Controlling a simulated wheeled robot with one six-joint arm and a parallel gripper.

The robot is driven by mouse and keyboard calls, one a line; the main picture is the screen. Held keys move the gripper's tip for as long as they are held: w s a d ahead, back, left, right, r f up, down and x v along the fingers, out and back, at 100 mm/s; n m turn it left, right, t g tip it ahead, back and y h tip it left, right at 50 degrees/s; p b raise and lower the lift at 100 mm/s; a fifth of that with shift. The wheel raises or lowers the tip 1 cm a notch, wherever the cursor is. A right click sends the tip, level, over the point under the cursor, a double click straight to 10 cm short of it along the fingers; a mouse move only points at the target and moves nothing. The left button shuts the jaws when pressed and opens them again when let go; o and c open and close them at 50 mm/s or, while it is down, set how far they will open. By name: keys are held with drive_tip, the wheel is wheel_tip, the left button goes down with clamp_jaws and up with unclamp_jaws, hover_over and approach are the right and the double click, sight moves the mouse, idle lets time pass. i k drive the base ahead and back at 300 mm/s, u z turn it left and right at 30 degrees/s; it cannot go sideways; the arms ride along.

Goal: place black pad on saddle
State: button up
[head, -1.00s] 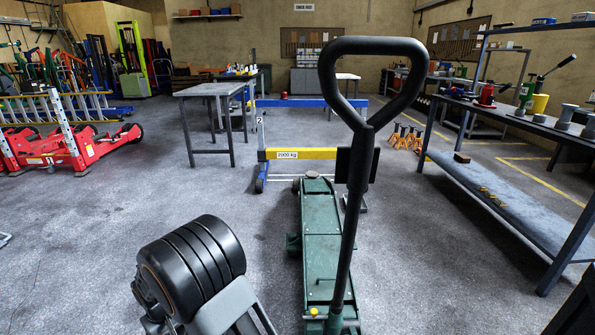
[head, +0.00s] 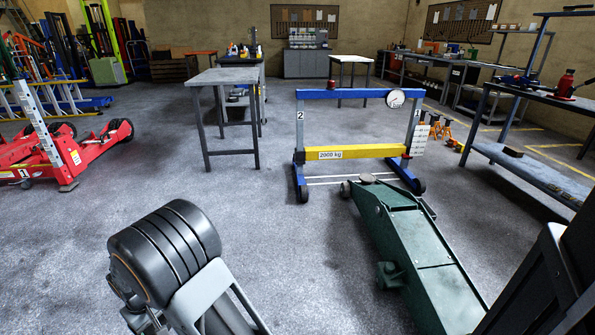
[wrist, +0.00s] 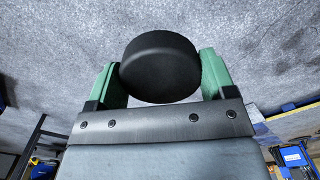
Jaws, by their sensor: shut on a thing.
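The black pad (wrist: 158,72) is a thick round disc in the wrist view. My gripper (wrist: 160,62) is shut on it, with one green finger at each side. Bare floor shows behind the pad. The green trolley jack (head: 418,255) stands on the floor at the right in the head view. Its saddle (head: 367,178) is a small round grey plate at the jack's far end, with nothing on it. My gripper and the pad do not show in the head view, so their distance from the saddle cannot be told.
A blue frame with a yellow 2000 kg beam (head: 350,152) stands just beyond the saddle. A grey table (head: 226,76) is behind to the left, a red machine (head: 62,152) at far left, a workbench (head: 530,170) at right. Floor left of the jack is clear.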

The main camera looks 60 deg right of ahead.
sight(368, 177)
drive_tip(key=i, duration=0.2)
drive_tip(key=z, duration=2.2)
drive_tip(key=i, duration=3)
drive_tip(key=z, duration=0.65)
